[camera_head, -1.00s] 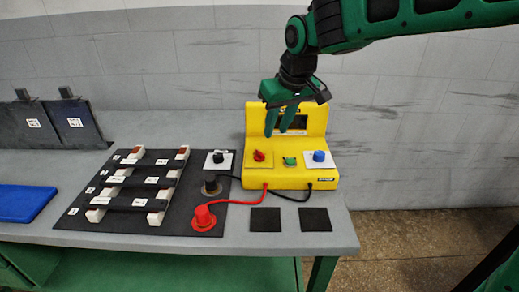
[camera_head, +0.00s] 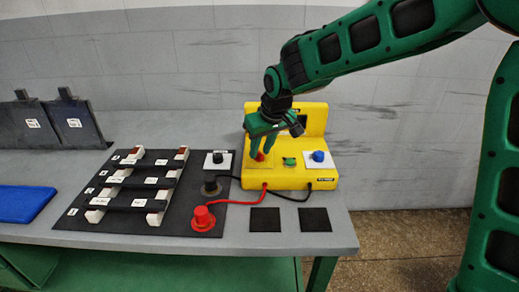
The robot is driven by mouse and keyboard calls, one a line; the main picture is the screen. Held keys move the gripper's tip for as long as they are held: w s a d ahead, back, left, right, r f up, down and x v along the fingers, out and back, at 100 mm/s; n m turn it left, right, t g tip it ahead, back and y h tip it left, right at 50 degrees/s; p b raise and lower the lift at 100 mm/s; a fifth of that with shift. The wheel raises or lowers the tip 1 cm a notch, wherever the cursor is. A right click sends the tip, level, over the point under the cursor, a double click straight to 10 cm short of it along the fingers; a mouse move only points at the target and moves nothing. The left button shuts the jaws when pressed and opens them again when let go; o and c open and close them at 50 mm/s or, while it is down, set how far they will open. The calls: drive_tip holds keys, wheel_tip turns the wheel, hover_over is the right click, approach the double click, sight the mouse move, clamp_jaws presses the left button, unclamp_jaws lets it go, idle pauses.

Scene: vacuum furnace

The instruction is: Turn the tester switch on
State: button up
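The yellow tester (camera_head: 295,177) stands at the right end of the bench. It has a red knob (camera_head: 260,156), a green knob (camera_head: 290,162) and a blue knob (camera_head: 319,156) on its sloped front. No label readable here tells which one is the switch. My gripper (camera_head: 261,150) points down over the left side of the tester. Its fingers look apart, with the red knob showing between and below the tips. I cannot tell whether they touch it. The gripper hides part of the tester's screen.
A red plug (camera_head: 202,219) and a black plug (camera_head: 210,185) have cables running to the tester. A dark mat (camera_head: 180,222) carries a rack of black bars (camera_head: 140,181). Two black squares (camera_head: 265,221) lie in front. A blue tray (camera_head: 22,203) is at left.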

drive_tip(key=shift+c, duration=0.6)
clamp_jaws()
drive_tip(key=shift+a, duration=0.15)
